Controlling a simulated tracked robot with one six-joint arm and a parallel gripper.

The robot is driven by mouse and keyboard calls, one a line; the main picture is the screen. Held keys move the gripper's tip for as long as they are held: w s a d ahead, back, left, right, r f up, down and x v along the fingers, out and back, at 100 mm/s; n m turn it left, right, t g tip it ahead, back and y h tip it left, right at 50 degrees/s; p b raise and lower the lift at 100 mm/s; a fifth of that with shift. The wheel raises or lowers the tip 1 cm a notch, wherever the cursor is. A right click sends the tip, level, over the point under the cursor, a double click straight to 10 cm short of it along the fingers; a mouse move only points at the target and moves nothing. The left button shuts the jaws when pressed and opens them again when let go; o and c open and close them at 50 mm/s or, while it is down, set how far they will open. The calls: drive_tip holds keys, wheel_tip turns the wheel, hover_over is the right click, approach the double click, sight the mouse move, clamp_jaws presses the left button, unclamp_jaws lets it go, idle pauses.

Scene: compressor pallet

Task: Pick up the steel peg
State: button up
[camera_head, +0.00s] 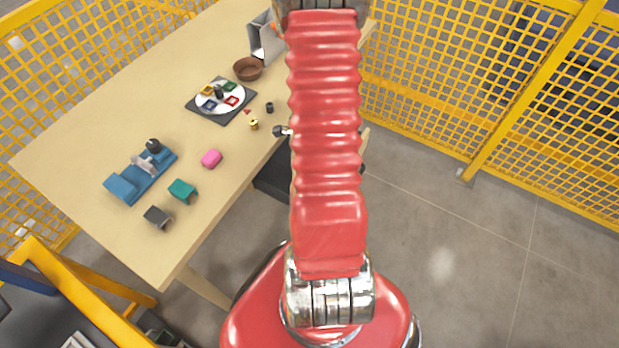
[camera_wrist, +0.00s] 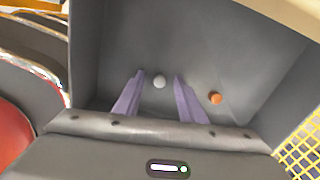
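In the wrist view a small round pale grey thing (camera_wrist: 159,82) lies in a grey walled bin (camera_wrist: 225,40). It may be the steel peg seen end-on, but I cannot tell for sure. My gripper (camera_wrist: 158,75) reaches into the bin with its two purple fingers apart. The pale round thing shows between the fingertips, with gaps on both sides; its depth relative to them is unclear. A small orange round thing (camera_wrist: 215,98) lies to the right of the right finger. In the head view my red arm hides my gripper.
In the head view a wooden table (camera_head: 90,120) carries a blue fixture (camera_head: 122,187), teal block (camera_head: 182,189), pink block (camera_head: 211,158), dark block (camera_head: 157,217), white plate (camera_head: 211,106) and brown bowl (camera_head: 248,68). A dark box (camera_head: 272,187) shows below the table edge. Yellow mesh fencing (camera_head: 430,90) stands behind.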

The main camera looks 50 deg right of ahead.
drive_tip(key=shift+c, duration=0.5)
clamp_jaws()
